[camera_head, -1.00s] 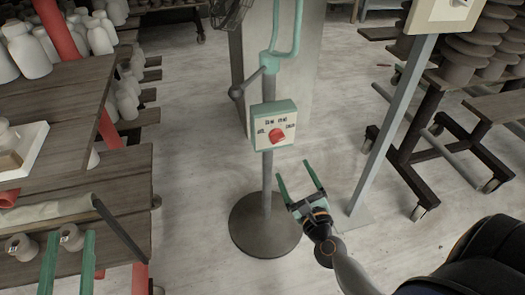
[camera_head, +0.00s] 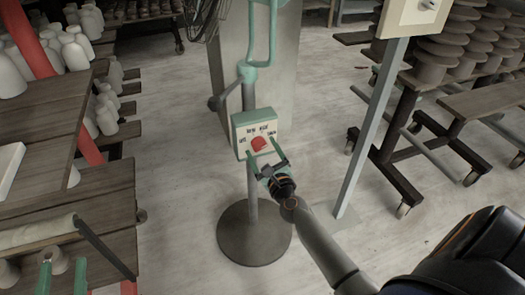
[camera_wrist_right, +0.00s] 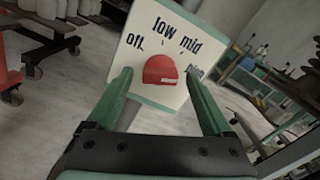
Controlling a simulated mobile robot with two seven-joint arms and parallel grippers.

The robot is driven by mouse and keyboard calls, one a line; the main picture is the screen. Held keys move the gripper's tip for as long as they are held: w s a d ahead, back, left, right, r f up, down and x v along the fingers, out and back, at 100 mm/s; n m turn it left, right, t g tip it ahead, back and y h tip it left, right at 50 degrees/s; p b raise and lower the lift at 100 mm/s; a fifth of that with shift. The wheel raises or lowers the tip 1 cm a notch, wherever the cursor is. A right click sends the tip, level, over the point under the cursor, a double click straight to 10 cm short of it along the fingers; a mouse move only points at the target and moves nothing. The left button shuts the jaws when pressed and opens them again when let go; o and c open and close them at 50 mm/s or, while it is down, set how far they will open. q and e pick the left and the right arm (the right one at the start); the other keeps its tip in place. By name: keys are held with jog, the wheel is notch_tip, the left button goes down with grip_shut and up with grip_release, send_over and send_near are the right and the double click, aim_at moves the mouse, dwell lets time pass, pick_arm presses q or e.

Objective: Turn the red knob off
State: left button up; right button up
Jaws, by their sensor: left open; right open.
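The red knob (camera_head: 258,143) is on the white face of a green-edged control box (camera_head: 240,122) on a stand. In the right wrist view the knob (camera_wrist_right: 158,68) has a pale mark at its lower right, towards the "high" label; "off", "low" and "mid" also show. My right gripper (camera_head: 262,149) is open at the box's lower front. In its wrist view the two green fingers (camera_wrist_right: 160,74) appear either side of the knob, with a gap on each side; whether they reach its depth I cannot tell. My left gripper (camera_head: 63,264) is open and empty at the lower left.
The stand's round base (camera_head: 254,233) is on the floor below. A grey post (camera_head: 372,125) with another panel (camera_head: 412,16) stands to the right. A wheeled rack (camera_head: 395,150) is behind it. Wooden shelves (camera_head: 110,190) with white bottles are at left.

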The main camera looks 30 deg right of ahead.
jog(key=shift+c, duration=0.2)
jog(key=shift+c, duration=0.8)
grip_shut()
